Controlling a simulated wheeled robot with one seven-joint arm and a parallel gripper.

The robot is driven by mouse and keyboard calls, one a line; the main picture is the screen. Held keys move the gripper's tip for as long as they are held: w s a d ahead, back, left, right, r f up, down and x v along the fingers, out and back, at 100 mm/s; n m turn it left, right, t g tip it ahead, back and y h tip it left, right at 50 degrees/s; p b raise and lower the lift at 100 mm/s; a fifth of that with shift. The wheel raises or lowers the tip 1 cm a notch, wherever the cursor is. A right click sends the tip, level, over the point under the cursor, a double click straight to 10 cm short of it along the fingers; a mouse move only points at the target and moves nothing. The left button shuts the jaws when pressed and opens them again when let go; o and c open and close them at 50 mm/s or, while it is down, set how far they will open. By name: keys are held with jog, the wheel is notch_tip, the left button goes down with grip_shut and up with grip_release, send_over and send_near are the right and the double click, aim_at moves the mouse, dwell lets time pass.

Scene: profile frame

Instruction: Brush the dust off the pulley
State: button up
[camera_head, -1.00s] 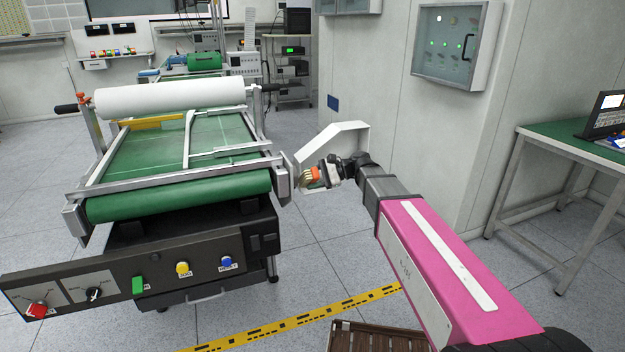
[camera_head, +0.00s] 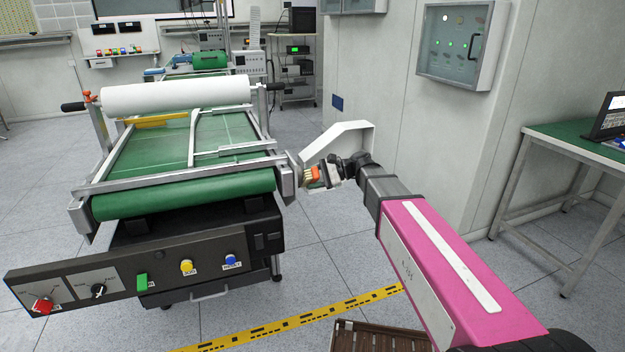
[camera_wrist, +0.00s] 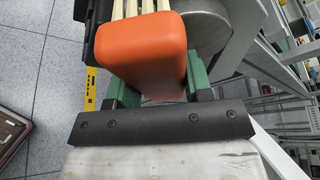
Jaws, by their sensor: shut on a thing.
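My gripper (camera_head: 325,174) is beside the right front end of the green belt conveyor (camera_head: 185,195). Its green jaws are shut on a brush (camera_wrist: 150,50) with an orange body, also visible in the head view (camera_head: 315,174). Pale bristles (camera_wrist: 135,8) extend from the brush's far side, toward the conveyor end. A smooth grey round metal part, which looks like the pulley (camera_wrist: 205,30), lies just beyond and right of the brush in the wrist view. The brush partly hides it. I cannot tell whether the bristles touch it, and no dust can be made out.
A white open guard (camera_head: 345,138) stands right behind my gripper. A control panel (camera_head: 150,270) with knobs and buttons juts from the conveyor's front. A wooden slatted crate or pallet (camera_head: 375,340) lies on the floor. A green-topped table (camera_head: 575,142) stands right; floor between is clear.

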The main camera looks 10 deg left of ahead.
jog(key=w+a, duration=0.3)
jog(key=w, duration=0.3)
jog(key=shift+a, duration=0.25)
dwell(0.4)
jog(key=shift+s+d, duration=0.45)
jog(key=shift+s, duration=0.45)
jog(key=shift+s+d, duration=0.4)
jog(key=shift+s, duration=0.45)
jog(key=shift+s+d, duration=0.45)
jog(key=shift+s, duration=0.25)
jog(key=shift+s+d, duration=0.45)
jog(key=shift+s, duration=0.2)
jog(key=shift+r, duration=0.45)
jog(key=w+a, duration=0.3)
jog(key=w, duration=0.3)
jog(key=shift+a, duration=0.35)
jog(key=shift+s+d, duration=0.45)
jog(key=shift+s, duration=0.4)
jog(key=shift+s+d, duration=0.45)
jog(key=shift+s, duration=0.35)
